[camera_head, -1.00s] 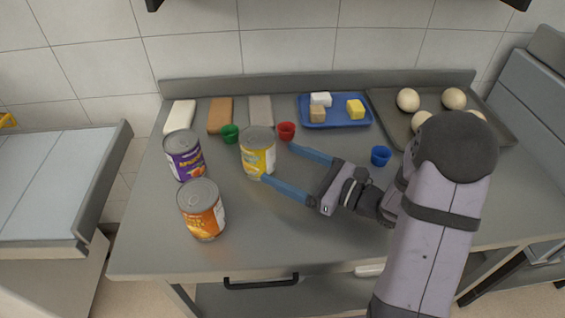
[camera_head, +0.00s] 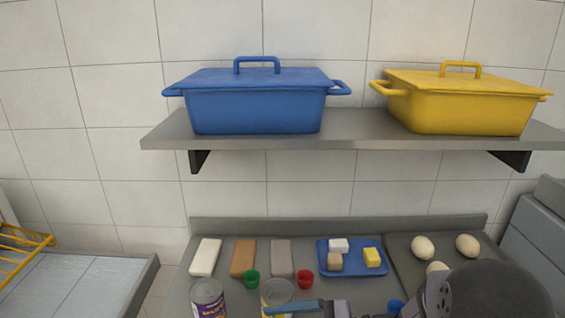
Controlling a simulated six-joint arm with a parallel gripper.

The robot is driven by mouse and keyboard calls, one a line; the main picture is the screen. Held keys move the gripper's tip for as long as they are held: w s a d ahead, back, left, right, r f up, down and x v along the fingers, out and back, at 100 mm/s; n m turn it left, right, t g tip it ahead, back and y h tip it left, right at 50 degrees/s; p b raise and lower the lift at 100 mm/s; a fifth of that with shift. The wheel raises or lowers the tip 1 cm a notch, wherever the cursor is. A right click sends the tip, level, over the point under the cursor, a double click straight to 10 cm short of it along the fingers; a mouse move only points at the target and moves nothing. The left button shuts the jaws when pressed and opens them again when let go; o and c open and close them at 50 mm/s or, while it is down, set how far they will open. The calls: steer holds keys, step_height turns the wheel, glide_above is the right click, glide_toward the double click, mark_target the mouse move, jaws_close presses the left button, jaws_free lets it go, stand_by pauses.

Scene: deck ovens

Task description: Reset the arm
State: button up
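My gripper (camera_head: 268,311) is at the bottom edge of the view, mostly cut off. One blue finger shows, pointing left, and its tip overlaps the front of the yellow can (camera_head: 272,291). I cannot tell whether it touches the can. The other finger is not visible, so the opening between them cannot be judged. My dark arm link fills the lower right corner.
A purple can (camera_head: 208,294) stands left. A shelf (camera_head: 350,143) above holds blue (camera_head: 255,108) and yellow (camera_head: 460,112) lidded pots.

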steer(key=s+d+r+n+g+h+p, duration=0.2)
steer(key=s+d+n+g+h+p, duration=0.35)
steer(key=s+n+h+p, duration=0.4)
steer(key=d+r+n+t+h+p, duration=0.3)
steer(key=d+r+n+h+p, duration=0.1)
steer(key=d, duration=0.6)
steer(key=shift+w+r+n+h+p, duration=0.25)
steer(key=shift+r+n+h+p, duration=0.2)
steer(key=shift+n, duration=0.3)
steer(key=shift+t, duration=0.25)
steer(key=shift+o, duration=0.3)
steer(key=shift+r, duration=0.1)
